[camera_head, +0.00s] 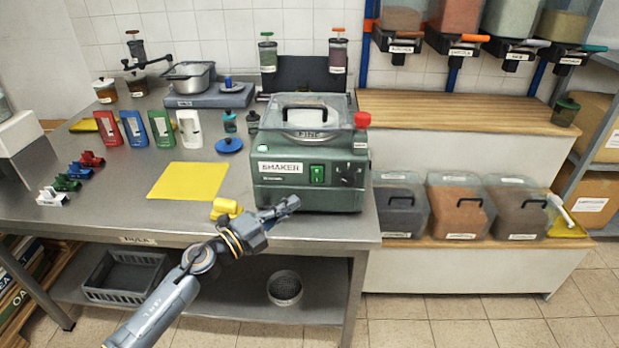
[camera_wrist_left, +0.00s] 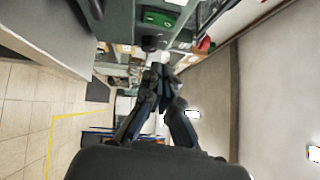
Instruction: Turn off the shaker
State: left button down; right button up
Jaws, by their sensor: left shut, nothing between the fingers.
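The shaker (camera_head: 307,190) is a dark green box at the front right of the steel table, with a lidded clear tray and handle on top. Its front carries a SHAKER label, a green rocker switch (camera_head: 317,174) and a dark knob (camera_head: 347,175). A red knob (camera_head: 362,120) sits at its upper right. My left gripper (camera_head: 293,203) is shut and empty, in front of the shaker's front face, below the green switch. In the left wrist view the shut fingers (camera_wrist_left: 162,75) point at the shaker's front, where the green switch (camera_wrist_left: 158,19) shows above them. The right gripper is not in view.
A yellow mat (camera_head: 187,181) lies left of the shaker, with a small yellow object (camera_head: 226,208) near the table's front edge. Colored holders, small clamps and a blue lid (camera_head: 229,145) stand further left. Bins (camera_head: 459,210) stand on a shelf to the right.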

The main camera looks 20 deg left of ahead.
aim_at(320, 172)
pick_arm(q)
jog(key=shift+w+d+r, duration=0.2)
jog(key=shift+w+d, duration=0.1)
jog(key=shift+w, duration=1.25)
jog(key=shift+w+d+r, duration=0.15)
jog(key=shift+w+d, duration=0.2)
jog(key=shift+w, duration=1.15)
jog(key=shift+w+d+r, duration=0.2)
jog(key=shift+w+d, duration=0.1)
jog(key=shift+w, duration=1.25)
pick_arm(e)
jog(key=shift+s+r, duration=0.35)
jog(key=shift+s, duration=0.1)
pick_arm(q)
jog(key=shift+r+p, duration=0.15)
jog(key=shift+p, duration=0.35)
jog(key=p, duration=0.1)
jog(key=r+p, duration=0.1)
jog(key=shift+w+a+n+g+p, duration=0.1)
jog(key=shift+w+n+g+p, duration=0.15)
jog(key=shift+n+g+p, duration=0.1)
jog(key=shift+f+b, duration=0.5)
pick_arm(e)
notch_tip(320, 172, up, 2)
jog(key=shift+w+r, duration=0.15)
pick_arm(q)
jog(key=shift+s, duration=0.1)
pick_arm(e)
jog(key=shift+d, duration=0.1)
